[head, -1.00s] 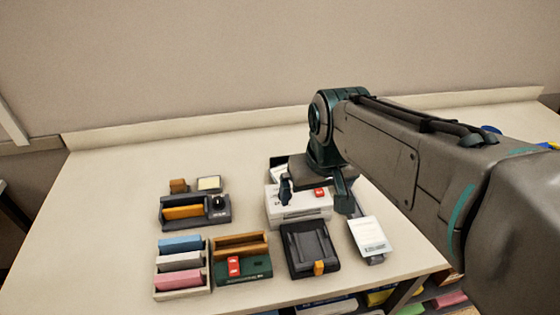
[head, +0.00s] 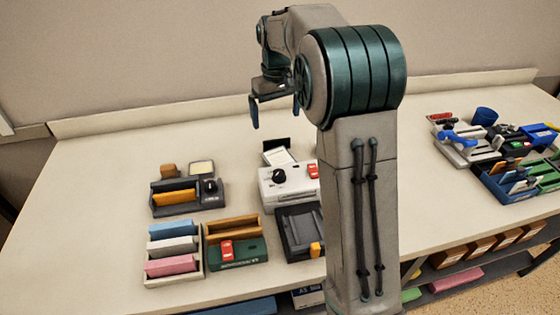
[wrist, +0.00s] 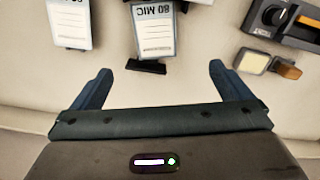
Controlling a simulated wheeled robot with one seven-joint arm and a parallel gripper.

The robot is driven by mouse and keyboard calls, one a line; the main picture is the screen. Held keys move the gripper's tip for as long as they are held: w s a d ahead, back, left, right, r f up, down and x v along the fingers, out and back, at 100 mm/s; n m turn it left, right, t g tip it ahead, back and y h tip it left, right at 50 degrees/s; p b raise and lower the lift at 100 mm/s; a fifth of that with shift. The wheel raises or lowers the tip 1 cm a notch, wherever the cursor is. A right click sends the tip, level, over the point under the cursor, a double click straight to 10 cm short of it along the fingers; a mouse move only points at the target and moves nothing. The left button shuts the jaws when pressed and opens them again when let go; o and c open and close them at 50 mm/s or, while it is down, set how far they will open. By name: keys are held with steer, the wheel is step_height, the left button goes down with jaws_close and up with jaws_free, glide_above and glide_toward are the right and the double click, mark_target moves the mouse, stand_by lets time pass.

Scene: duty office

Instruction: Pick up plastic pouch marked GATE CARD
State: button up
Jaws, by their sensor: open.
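No GATE CARD marking is readable. In the wrist view, a white pouch-like card (wrist: 152,30) with upside-down "80 MIC" print lies at the top centre, with a black piece at its near end. A second similar white card (wrist: 70,24) lies to its left, cut by the frame edge. In the head view, one white card (head: 279,156) shows behind the white machine; my arm hides the area to its right. My gripper (head: 276,108) is open and empty above the back of the desk. Its fingers (wrist: 159,78) are apart, short of both cards in the picture.
The white machine (head: 283,190) and a black tray (head: 298,232) stand close together. A dark holder (head: 186,211), a file rack (head: 150,272) and a green-and-wood tray (head: 250,252) are left. Blue and grey trays (head: 507,188) fill the right. The desk's back strip is clear.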

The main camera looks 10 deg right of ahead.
glide_above(280, 160)
steer(key=f, duration=0.9)
steer(key=shift+w+a+p, duration=0.3)
steer(key=shift+w+a, duration=0.1)
steer(key=f, duration=0.2)
steer(key=d+f+p, duration=0.1)
steer(key=f, duration=0.1)
steer(key=shift+s, duration=0.35)
steer(key=shift+f, duration=0.55)
steer(key=c, duration=1.1)
steer(key=shift+r, duration=0.15)
